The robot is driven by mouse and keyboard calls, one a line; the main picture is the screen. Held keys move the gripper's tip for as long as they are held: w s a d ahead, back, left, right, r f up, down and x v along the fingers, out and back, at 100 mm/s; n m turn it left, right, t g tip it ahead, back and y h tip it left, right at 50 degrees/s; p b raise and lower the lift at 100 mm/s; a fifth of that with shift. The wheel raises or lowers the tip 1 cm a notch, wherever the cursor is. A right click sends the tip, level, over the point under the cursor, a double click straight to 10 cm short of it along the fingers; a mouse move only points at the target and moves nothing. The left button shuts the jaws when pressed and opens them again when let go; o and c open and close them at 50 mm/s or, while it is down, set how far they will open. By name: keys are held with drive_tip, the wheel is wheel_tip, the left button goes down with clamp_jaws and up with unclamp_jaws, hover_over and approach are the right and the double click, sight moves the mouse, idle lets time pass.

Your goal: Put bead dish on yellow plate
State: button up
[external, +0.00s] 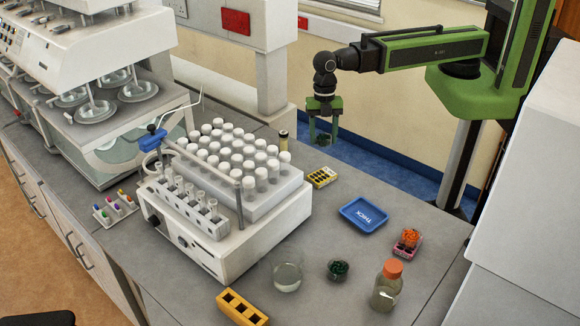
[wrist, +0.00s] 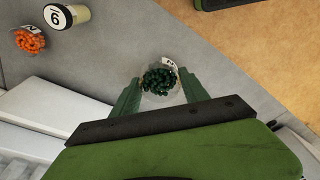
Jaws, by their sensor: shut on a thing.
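My gripper (external: 322,128) hangs at the back of the bench in the external view, pointing down and shut on a bead dish, small and dark there. In the wrist view, the bead dish (wrist: 160,81) shows dark green beads and a white label, between the two green fingers. In the external view, a small flat yellow plate (external: 322,177) with dark cells lies on the bench, below my gripper in the picture and apart from it. The wrist view does not show this plate.
A blue tray (external: 364,214), a dish of orange beads (external: 408,240), another dark green dish (external: 338,269), an orange-capped bottle (external: 387,284) and a yellow block with holes (external: 241,308) stand on the bench. A rack of white-capped vials (external: 232,160) stands to the left.

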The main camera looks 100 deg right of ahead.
drive_tip(key=b, duration=0.2)
hover_over(324, 177)
drive_tip(key=d, duration=0.1)
wheel_tip(324, 177, down, 4)
drive_tip(key=shift+r, duration=0.15)
drive_tip(key=shift+a, duration=0.2)
wheel_tip(324, 177, down, 4)
drive_tip(key=b, duration=0.4)
drive_tip(key=shift+f+b, duration=0.2)
drive_tip(key=shift+b, duration=0.15)
drive_tip(key=shift+r, duration=0.25)
drive_tip(key=shift+f, duration=0.2)
drive_tip(key=o, duration=1.4)
drive_tip(key=r+p, duration=0.4)
drive_tip(key=d+r+p, duration=0.1)
drive_tip(key=r+p, duration=0.3)
drive_tip(key=d+r+p, duration=0.1)
drive_tip(key=r+p, duration=0.3)
drive_tip(key=shift+r, duration=0.15)
